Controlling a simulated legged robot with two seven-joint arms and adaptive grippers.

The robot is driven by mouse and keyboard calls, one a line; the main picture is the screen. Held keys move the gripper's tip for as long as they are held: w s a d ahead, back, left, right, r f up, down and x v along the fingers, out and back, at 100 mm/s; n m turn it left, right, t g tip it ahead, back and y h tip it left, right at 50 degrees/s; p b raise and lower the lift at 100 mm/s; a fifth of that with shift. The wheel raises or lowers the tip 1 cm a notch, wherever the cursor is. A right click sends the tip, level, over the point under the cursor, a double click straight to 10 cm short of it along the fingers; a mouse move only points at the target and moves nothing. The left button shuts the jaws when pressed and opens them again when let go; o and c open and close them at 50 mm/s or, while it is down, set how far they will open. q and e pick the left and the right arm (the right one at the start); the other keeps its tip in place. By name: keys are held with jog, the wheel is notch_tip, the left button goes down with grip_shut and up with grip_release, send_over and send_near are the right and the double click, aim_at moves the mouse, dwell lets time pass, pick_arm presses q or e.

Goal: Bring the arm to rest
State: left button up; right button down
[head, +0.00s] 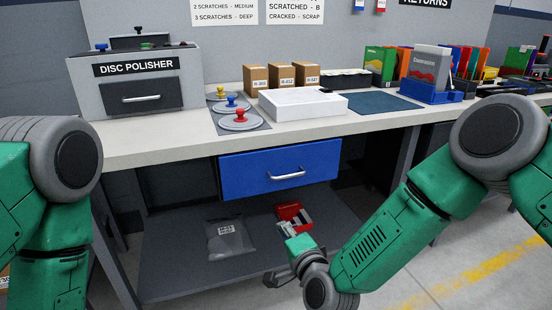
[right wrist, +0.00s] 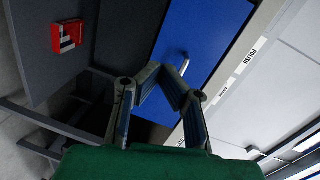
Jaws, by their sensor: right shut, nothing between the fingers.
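My right gripper (head: 274,281) is low in front of the bench in the head view, below the blue drawer (head: 262,172) and apart from its silver handle (head: 287,176). In the right wrist view the fingers of my right gripper (right wrist: 160,71) meet at their tips with nothing between them. The blue drawer (right wrist: 196,52) and its handle (right wrist: 183,65) show beyond the fingertips there. My left arm shows at the left edge of the head view; its gripper is out of the picture.
The workbench (head: 180,144) carries a disc polisher (head: 138,80), a white box (head: 296,104), brown boxes and game cases. The lower shelf (head: 180,265) holds a grey bag (head: 228,238) and a red box (head: 293,215), also in the wrist view (right wrist: 68,36). Floor at right is clear.

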jog(key=s+d+f+n+g+h+p, duration=0.1)
jog(key=s+d+f+n+g, duration=0.25)
jog(key=s, duration=0.25)
jog(key=s+d+f+n+g+p, duration=0.2)
jog(key=s+d+f, duration=0.2)
jog(key=s, duration=0.3)
jog(key=s+d+f+n+g+h+p, duration=0.1)
jog(key=s+d+f+n+g, duration=0.25)
jog(key=s, duration=0.25)
jog(key=s+d+n+g+h+p, duration=0.1)
jog(key=s+d+n+g+h, duration=0.1)
jog(key=s+d, duration=0.5)
jog(key=s+d+n+g+h+p, duration=0.1)
jog(key=s+d+g+p, duration=0.1)
jog(key=s+d, duration=0.5)
jog(key=s+g, duration=0.1)
jog(key=s, duration=0.4)
jog(key=shift+r+n+g+h, duration=0.3)
jog(key=shift+n+h, duration=0.1)
jog(key=shift+d, duration=0.1)
